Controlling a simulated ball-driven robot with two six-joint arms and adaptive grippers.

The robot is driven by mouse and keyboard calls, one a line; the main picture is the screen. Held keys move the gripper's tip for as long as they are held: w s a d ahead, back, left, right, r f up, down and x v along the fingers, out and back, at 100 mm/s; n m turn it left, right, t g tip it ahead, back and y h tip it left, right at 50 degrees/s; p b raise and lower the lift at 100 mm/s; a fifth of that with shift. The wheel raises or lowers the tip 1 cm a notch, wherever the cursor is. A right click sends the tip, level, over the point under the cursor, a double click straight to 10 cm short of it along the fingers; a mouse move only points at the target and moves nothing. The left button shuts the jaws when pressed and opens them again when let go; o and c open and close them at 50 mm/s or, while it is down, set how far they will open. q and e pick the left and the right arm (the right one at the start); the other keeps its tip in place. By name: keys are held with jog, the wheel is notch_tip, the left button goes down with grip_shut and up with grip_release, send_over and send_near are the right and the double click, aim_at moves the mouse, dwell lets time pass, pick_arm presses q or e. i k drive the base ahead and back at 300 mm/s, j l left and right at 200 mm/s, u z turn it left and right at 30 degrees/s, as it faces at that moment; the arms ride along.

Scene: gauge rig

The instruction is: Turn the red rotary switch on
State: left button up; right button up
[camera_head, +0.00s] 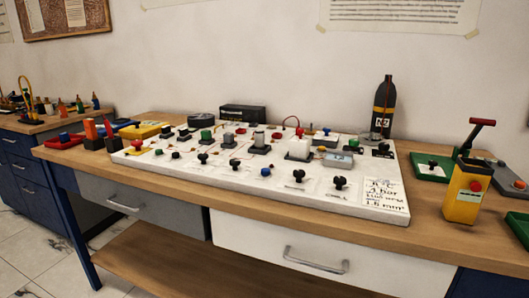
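No thing in view is clearly a red rotary switch. A yellow box (463,199) at the right end of the bench has a round red knob (476,186) on its face. Behind it stands a red-handled lever (480,123) on a green base. A grey box at the far right carries a small orange-red button (519,184). Which way any knob is turned is too small to tell. Neither of my grippers is in view.
A white panel (240,184) with several knobs, buttons and wires covers the middle of the wooden bench (150,183). A dark bottle (383,108) stands at its back right. A second bench (20,127) with tools is at the left. The bench's front edge is clear.

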aim_at(137, 143)
jog(key=i+l, duration=0.15)
jog(key=i, duration=0.15)
jog(key=i+u, duration=0.1)
jog(key=u, duration=0.35)
jog(key=i+l+u, duration=0.1)
jog(key=u, duration=0.35)
jog(key=i+l+u, duration=0.1)
jog(key=u, duration=0.35)
jog(key=l, duration=0.1)
